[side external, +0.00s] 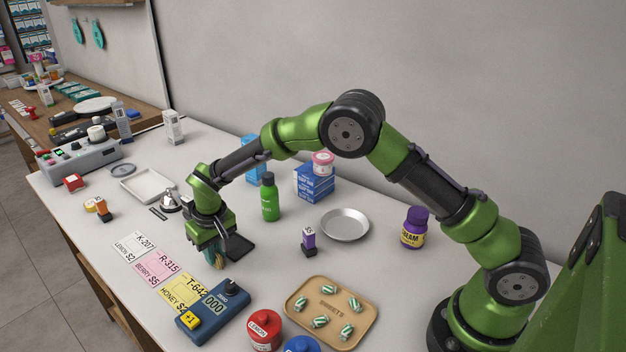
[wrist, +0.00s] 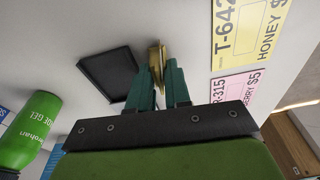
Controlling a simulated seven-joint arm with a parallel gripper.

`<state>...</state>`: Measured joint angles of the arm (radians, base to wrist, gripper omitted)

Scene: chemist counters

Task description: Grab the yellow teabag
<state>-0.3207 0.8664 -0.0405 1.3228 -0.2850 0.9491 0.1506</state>
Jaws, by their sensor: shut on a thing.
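My gripper (side external: 214,256) is low over the counter, just behind the yellow honey card, with its fingers pointing down. In the wrist view, the dark green fingers (wrist: 160,82) are shut on a thin yellow-gold piece (wrist: 156,56), seen nearly edge-on, which looks like the yellow teabag. Its top sticks out past the fingertips and the rest is hidden between them. I cannot tell whether it touches the counter. A flat black square tray (wrist: 108,73) lies right beside it, apart from the fingers, and shows in the side view (side external: 239,247).
A yellow honey card (side external: 185,290), a pink berry card (side external: 160,267) and a blue counter device (side external: 222,305) lie in front. A green bottle (side external: 269,200), a purple stamp (side external: 309,241), a metal dish (side external: 345,224) and a sweets tray (side external: 293,306) stand to the right.

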